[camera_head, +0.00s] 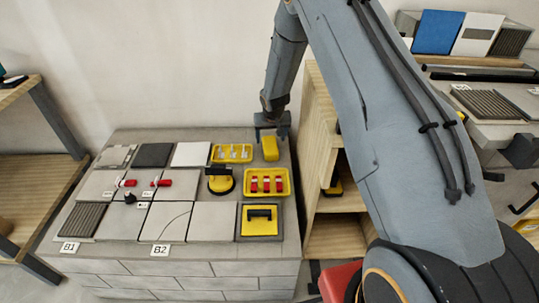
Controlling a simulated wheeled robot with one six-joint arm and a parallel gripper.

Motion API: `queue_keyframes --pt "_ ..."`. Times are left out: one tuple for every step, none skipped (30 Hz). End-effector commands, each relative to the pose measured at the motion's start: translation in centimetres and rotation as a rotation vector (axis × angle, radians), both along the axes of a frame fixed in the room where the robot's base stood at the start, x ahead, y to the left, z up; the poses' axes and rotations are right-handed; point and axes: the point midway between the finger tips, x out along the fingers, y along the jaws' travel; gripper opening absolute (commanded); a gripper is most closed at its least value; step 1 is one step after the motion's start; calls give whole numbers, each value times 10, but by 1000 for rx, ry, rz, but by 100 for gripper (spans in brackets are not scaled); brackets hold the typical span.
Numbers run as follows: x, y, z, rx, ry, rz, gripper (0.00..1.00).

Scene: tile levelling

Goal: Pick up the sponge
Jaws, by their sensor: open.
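A plain yellow block that looks like the sponge (270,149) sits near the back right corner of the brick-sided worktop (120,248). My gripper (271,136) points down just above and behind it in the picture, with its jaws apart. Nothing shows between the fingers. I cannot tell whether the fingertips touch the sponge or how far above it they are.
Left of the sponge is a yellow tray (215,153) with pale pieces. In front are a yellow tray (247,182) of red pieces, a yellow suction cup (221,186) and a yellow pad with black handle (260,228). A wooden shelf (330,205) stands at right.

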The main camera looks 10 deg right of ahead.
Motion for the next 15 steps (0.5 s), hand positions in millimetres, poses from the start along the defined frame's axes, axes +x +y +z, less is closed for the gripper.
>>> queue_keyframes --pt "4 0 -8 1 -2 0 69" --pt "5 0 -11 1 -3 0 69" --pt "7 0 -14 1 -3 -1 69" --pt "8 0 -17 1 -3 -1 69" --pt "9 0 -19 1 -3 -1 69" --pt "10 0 -23 1 -3 -1 69" --pt "12 0 -26 1 -3 -1 69" --pt "13 0 -28 1 -3 -1 69" --pt "14 -1 -32 1 -3 -1 69" --pt "15 -1 -34 1 -3 -1 69" --pt "16 -1 -36 1 -3 -1 69" --pt "17 -2 -39 1 -3 -1 69" --pt "19 -2 -41 1 -3 -1 69" --pt "20 -3 -45 1 -3 -1 69" --pt "22 -4 -50 1 -2 -1 69"
